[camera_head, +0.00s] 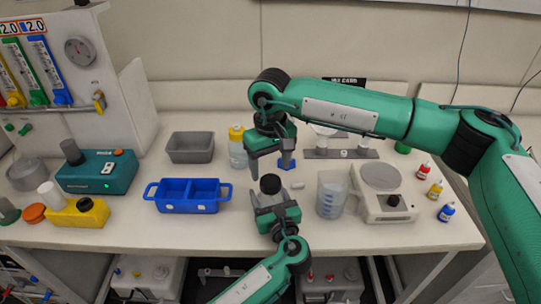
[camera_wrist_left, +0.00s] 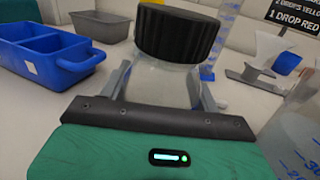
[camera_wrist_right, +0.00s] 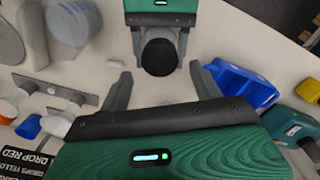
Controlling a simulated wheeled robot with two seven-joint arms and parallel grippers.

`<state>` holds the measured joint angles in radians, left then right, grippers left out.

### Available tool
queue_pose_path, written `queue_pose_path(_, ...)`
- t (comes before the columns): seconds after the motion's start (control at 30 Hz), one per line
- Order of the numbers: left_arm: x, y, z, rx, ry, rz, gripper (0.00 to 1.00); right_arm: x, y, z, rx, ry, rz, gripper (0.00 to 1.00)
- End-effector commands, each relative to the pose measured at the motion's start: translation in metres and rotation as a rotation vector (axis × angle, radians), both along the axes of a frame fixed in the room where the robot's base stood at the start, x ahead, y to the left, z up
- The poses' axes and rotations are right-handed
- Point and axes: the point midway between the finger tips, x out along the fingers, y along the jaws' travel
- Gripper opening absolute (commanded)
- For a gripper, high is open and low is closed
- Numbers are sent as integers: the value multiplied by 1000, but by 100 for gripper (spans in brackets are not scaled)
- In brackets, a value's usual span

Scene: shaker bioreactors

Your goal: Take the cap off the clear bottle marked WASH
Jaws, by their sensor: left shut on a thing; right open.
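A clear bottle (camera_wrist_left: 160,82) with a ribbed black cap (camera_wrist_left: 178,35) stands upright between the fingers of my left gripper (camera_wrist_left: 163,92), which is shut on its body below the cap. The cap is on the bottle and also shows in the head view (camera_head: 270,184) and, from above, in the right wrist view (camera_wrist_right: 160,56). No WASH marking is readable in these views. My right gripper (camera_head: 268,160) is open and empty, pointing down above and slightly behind the cap. In the right wrist view its fingers (camera_wrist_right: 160,82) are apart, with the cap beyond them, not touched.
A blue two-part tray (camera_head: 187,207) and a grey bin (camera_head: 191,148) stand to the left. A graduated beaker (camera_head: 331,195) and a scale (camera_head: 383,205) stand close on the right. A yellow-capped bottle (camera_head: 237,148) and a small white piece (camera_head: 298,185) are near my right gripper.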

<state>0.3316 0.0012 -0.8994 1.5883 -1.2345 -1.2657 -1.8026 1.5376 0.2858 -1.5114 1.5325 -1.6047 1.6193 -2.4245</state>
Motion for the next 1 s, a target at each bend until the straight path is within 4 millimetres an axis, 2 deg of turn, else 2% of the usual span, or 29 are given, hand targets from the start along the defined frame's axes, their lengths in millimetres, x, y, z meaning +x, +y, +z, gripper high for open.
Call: queue_pose_path(1.0,0,0,0,0,0,1,0,0,1,15,0,0,-1630,65)
